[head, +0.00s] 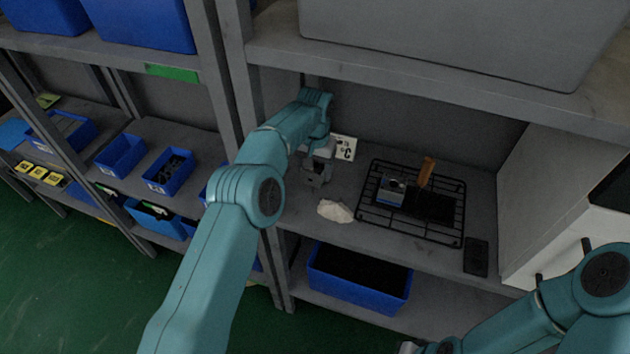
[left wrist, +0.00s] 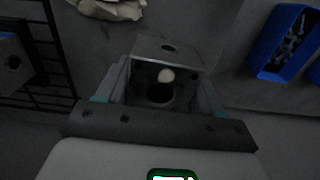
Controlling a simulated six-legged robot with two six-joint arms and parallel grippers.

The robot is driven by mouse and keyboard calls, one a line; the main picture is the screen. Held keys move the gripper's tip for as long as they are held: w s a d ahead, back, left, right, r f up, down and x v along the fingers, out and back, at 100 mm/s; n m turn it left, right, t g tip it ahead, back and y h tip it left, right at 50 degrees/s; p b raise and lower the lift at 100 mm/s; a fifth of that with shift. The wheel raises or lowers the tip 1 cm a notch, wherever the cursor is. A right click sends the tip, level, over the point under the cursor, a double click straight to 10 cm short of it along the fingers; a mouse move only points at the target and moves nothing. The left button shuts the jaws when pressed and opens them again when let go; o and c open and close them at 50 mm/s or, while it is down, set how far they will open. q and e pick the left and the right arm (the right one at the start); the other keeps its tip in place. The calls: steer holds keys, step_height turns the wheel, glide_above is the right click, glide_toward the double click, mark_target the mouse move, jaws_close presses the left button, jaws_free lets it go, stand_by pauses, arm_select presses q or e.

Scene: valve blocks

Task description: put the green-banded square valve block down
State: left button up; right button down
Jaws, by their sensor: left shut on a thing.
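The square valve block (left wrist: 168,52) is a grey metal block with a round hole and a pale round spot on the side facing the wrist camera. My left gripper (left wrist: 160,88) is shut on it, one finger at each side. I cannot make out a green band on it. In the head view the block (head: 315,177) hangs below my left gripper (head: 318,160), over the left part of the grey shelf (head: 383,237). I cannot tell whether it touches the shelf.
A black wire rack (head: 459,212) to the right holds a blue-banded block (head: 391,190) and an orange-handled thing (head: 427,171). A crumpled pale cloth (head: 335,211) lies in front of my left gripper, and a white marked card (head: 344,148) stands behind. A shelf post (head: 243,110) is close on the left.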

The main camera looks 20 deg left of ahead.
mark_target(315, 189)
arm_select(q)
step_height(315, 189, down, 4)
steer(key=shift+f+p, duration=0.25)
steer(key=shift+p, duration=0.05)
steer(key=shift+f+b, duration=0.3)
steer(key=shift+b, duration=0.05)
steer(key=o, duration=1.5)
steer(key=shift+o, duration=0.2)
